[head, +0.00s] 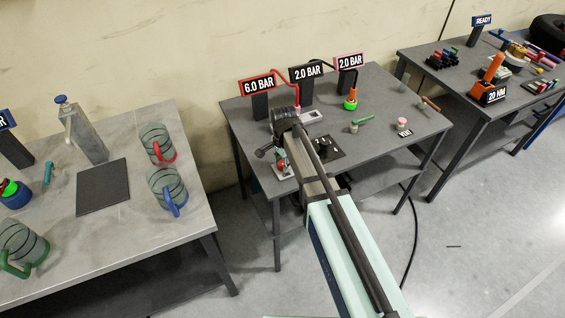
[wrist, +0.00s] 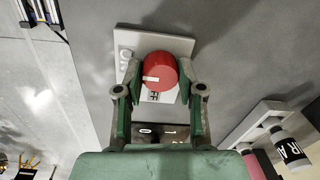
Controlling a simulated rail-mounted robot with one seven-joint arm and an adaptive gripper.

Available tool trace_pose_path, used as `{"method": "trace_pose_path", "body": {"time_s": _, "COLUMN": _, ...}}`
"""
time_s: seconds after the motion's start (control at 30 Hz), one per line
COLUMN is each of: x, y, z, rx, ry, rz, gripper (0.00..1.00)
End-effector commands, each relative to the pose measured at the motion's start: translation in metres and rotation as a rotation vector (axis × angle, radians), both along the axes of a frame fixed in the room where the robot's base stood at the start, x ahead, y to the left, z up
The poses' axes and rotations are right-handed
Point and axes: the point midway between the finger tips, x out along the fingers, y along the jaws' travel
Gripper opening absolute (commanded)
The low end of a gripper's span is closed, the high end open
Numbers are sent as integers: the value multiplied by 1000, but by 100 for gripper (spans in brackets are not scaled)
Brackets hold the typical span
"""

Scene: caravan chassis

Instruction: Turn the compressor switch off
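The compressor switch is a red round knob (wrist: 160,71) on a white plate (wrist: 182,46), seen from above in the wrist view. The white mark on the knob points left, toward the ON side. The OFF lettering lies below the knob and is partly covered. The two green and grey fingers of my gripper (wrist: 160,72) stand on either side of the knob, their tips against its sides with no clear gap. In the head view my gripper (head: 281,157) reaches down to the red switch at the front left of the middle table, and my arm hides part of it.
On the middle table (head: 243,133) stand signs reading 6.0 BAR (head: 257,85) and 2.0 BAR (head: 306,71), several fittings and a black plate (head: 330,149) just right of the switch. A table with mugs (head: 157,143) is left, another with tools (head: 490,80) right.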

Motion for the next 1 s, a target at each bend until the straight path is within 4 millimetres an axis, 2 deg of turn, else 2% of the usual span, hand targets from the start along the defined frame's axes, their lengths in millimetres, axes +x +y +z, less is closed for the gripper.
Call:
{"method": "trace_pose_path", "body": {"time_s": 0.27, "x": 0, "y": 0, "z": -1, "rx": -1, "ry": 2, "rz": 30, "gripper": 3}}
{"method": "trace_pose_path", "body": {"time_s": 0.47, "x": 0, "y": 0, "z": -2, "rx": -1, "ry": 2, "rz": 121, "gripper": 3}}
{"method": "trace_pose_path", "body": {"time_s": 1.0, "x": 0, "y": -1, "z": -2, "rx": -2, "ry": 3, "rz": 597, "gripper": 3}}
